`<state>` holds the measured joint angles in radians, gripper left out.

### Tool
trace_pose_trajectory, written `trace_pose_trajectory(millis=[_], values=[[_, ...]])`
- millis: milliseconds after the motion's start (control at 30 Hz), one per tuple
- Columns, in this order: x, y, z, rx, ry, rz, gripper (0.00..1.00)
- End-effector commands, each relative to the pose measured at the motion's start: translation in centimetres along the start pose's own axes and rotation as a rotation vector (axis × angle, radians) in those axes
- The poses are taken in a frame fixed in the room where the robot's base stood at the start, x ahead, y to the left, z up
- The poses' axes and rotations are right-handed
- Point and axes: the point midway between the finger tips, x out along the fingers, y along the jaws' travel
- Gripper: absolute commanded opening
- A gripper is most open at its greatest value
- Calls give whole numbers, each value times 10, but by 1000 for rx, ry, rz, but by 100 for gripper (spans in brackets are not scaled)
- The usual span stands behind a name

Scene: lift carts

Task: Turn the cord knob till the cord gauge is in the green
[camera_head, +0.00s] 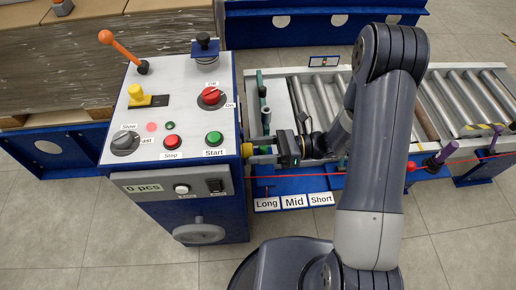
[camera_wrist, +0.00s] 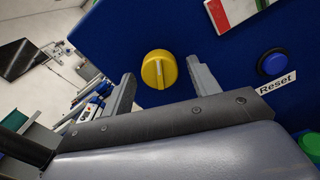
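In the head view the knob (camera_head: 247,150) shows at the right side of the control box. My gripper (camera_wrist: 160,72) is open, with one finger on each side of the knob in the picture; I cannot tell whether either touches it. In the head view my gripper (camera_head: 277,149) faces the box's side. A gauge (camera_wrist: 232,10) with red, white and green parts is cut off by the wrist view's top edge; no needle is visible.
A blue Reset button (camera_wrist: 272,63) sits right of the knob, and a green button (camera_wrist: 311,145) is at the right edge. The control box top (camera_head: 185,125) carries levers and buttons. A roller conveyor (camera_head: 310,95) and a red cord (camera_head: 440,160) lie to the right.

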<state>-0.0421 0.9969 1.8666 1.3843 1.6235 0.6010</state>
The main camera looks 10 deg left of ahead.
Motion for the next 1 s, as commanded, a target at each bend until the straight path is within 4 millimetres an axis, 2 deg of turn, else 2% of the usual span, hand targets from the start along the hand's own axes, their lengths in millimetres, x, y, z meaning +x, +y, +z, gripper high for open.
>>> trace_pose_trajectory(millis=[233,367,467,800,1000], values=[[0,0,0,-1,0,0,59],[-8,-1,1,-1,-1,-3,59],[-21,-1,1,-1,-2,-5,59],[-82,-1,0,-1,-1,-5,59],[-104,0,0,-1,-1,-2,59]])
